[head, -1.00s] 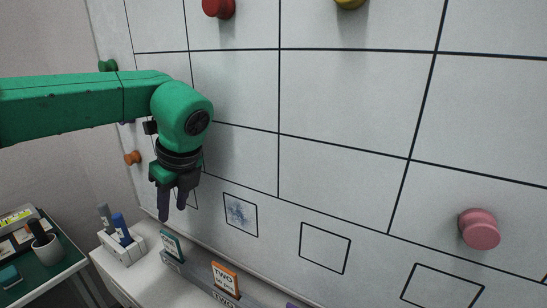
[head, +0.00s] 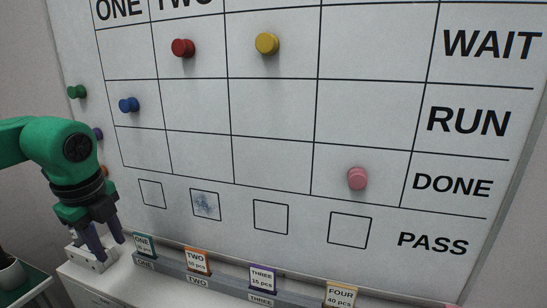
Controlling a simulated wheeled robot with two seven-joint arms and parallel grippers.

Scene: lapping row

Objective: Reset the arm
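My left arm is green and comes in from the left in the head view. Its dark gripper (head: 104,250) points down at the lower left, in front of the board's lower left corner and above the white ledge. Its two fingers are spread apart with nothing seen between them, so it is open. My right gripper is not in view.
The whiteboard (head: 270,110) carries a red magnet (head: 183,48), yellow magnet (head: 267,43), blue magnet (head: 129,104), pink magnet (head: 357,179) and green magnet (head: 77,91). Cards including an orange card (head: 197,261) stand in a grey rail below. A cup (head: 10,274) stands lower left.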

